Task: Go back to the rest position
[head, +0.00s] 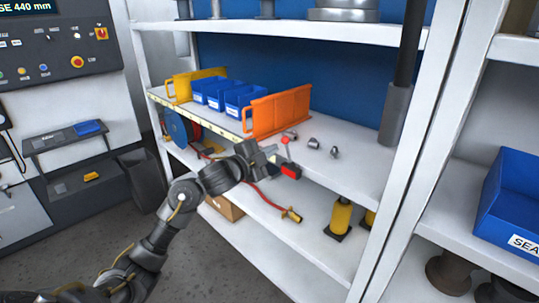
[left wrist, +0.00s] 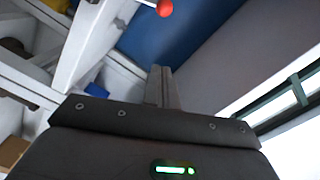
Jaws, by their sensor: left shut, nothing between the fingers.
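My left arm comes in from the lower left in the head view. My left gripper (head: 277,160) is in front of the middle shelf's front edge. In the left wrist view its fingers (left wrist: 164,88) are together with nothing between them. A red block-like piece (head: 291,171) shows right beside the fingertips in the head view; I cannot tell whether it touches them. A red knob (head: 284,140) shows just above the gripper, and a red ball (left wrist: 165,8) shows at the top of the left wrist view. My right gripper is not in view.
The middle shelf (head: 360,172) holds a yellow rack (head: 190,85), blue bins (head: 243,99), an orange rack (head: 278,110) and small metal parts (head: 314,144). A white upright (head: 405,170) stands to the right, then a blue bin (head: 510,200). Open floor (head: 215,265) lies below the arm.

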